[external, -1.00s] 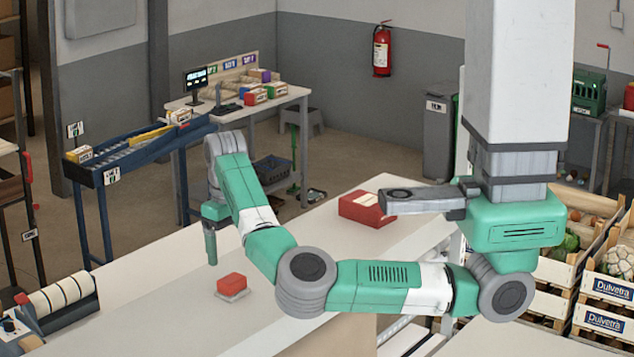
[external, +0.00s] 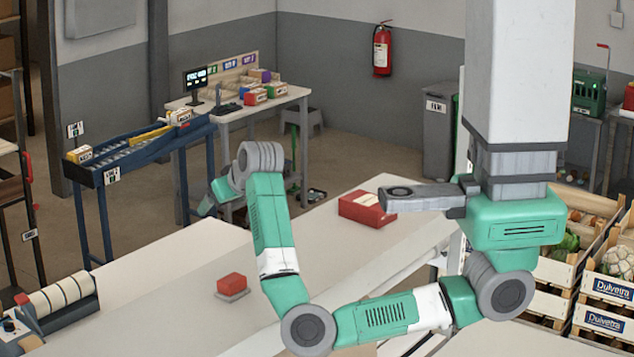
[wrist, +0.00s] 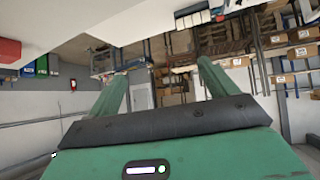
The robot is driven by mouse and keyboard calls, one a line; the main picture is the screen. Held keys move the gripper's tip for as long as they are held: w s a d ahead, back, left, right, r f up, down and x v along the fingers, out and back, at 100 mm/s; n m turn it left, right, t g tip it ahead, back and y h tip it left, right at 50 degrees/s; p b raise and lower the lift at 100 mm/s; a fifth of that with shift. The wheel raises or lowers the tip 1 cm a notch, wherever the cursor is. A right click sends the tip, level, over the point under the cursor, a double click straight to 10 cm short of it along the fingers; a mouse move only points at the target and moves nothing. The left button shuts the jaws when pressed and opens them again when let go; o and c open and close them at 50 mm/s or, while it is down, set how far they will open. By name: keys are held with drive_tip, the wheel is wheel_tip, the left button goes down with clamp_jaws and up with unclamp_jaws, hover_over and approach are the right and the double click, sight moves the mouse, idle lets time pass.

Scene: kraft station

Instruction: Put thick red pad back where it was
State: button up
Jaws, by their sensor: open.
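A small thick red pad (external: 232,281) sits on a thin grey plate (external: 234,296) on the long pale worktop. My gripper (external: 206,206) is raised above the far side of the worktop, up and left of the pad, and points away from it. Its fingers are mostly hidden in the external view. In the wrist view my gripper (wrist: 160,75) has its two green fingers spread wide apart with nothing between them. A red thing (wrist: 10,50) shows at the left edge of the wrist view; I cannot tell which it is.
A red box with a pale top (external: 366,208) stands farther right on the worktop (external: 310,255). A roll dispenser (external: 58,305) is at the front left. A blue conveyor (external: 140,150) lies beyond the worktop. The worktop around the pad is clear.

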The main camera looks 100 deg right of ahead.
drive_tip(key=w+a+r+n+t+h, duration=0.3)
drive_tip(key=a+r+t+h, duration=0.2)
drive_tip(key=a+r+t, duration=0.55)
drive_tip(key=s+a+n+t+y, duration=0.3)
drive_tip(key=a+y, duration=0.2)
drive_tip(key=a, duration=0.4)
drive_tip(key=s+a+r+n+t+y, duration=0.1)
drive_tip(key=s+a+n+t+y, duration=0.2)
drive_tip(key=a, duration=0.6)
drive_tip(key=s+a+n+t+y, duration=0.2)
drive_tip(key=a+n+t+y, duration=0.15)
drive_tip(key=a+y, duration=0.45)
drive_tip(key=r+p, duration=0.1)
drive_tip(key=a+r+h+p, duration=0.1)
drive_tip(key=r+p, duration=0.1)
drive_tip(key=r+m+h+p, duration=0.1)
drive_tip(key=r+p, duration=0.1)
drive_tip(key=shift+w+a, duration=0.1)
drive_tip(key=shift+a, duration=0.25)
